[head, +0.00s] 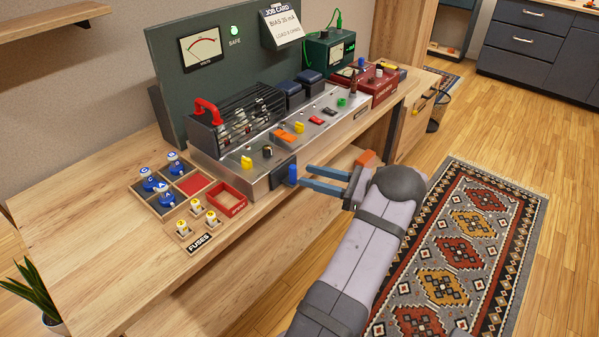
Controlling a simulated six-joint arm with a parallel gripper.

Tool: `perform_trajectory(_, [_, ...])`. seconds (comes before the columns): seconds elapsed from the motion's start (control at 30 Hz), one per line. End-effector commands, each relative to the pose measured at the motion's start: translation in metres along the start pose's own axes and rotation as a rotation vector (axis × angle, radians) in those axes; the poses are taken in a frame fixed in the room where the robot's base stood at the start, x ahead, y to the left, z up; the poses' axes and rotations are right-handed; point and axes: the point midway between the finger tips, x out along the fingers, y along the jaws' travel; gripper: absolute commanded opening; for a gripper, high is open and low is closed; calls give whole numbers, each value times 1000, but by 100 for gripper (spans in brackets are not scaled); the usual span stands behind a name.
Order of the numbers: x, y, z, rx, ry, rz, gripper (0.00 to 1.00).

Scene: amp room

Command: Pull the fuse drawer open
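The fuse drawer appears to be the small dark front (279,178) low on the metal amp chassis (232,172), at its front face. I see no clear gap showing the drawer pulled out. My gripper (304,175) comes in from the right with its two blue fingers spread apart. Nothing shows between the fingers.
A wooden tray (147,193) of blue-topped tubes, a red bin (229,198) and several fuses (197,207) by a FUSES label stand left on the bench (85,225). A red box (372,84) stands at the chassis's far end. Open floor and a rug (455,235) lie right.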

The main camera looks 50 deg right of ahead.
Motion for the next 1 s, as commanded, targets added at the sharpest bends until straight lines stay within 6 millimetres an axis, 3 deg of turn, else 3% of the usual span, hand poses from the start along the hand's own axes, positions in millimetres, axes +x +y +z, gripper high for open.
perform_trajectory(0.3, [36,0,0,0,0,1,35])
perform_trajectory(0.7, [43,0,0,-1,1,0,35])
perform_trajectory(0.87, [43,0,0,-1,1,0,0])
perform_trajectory(1.0, [42,0,0,-1,1,-1,0])
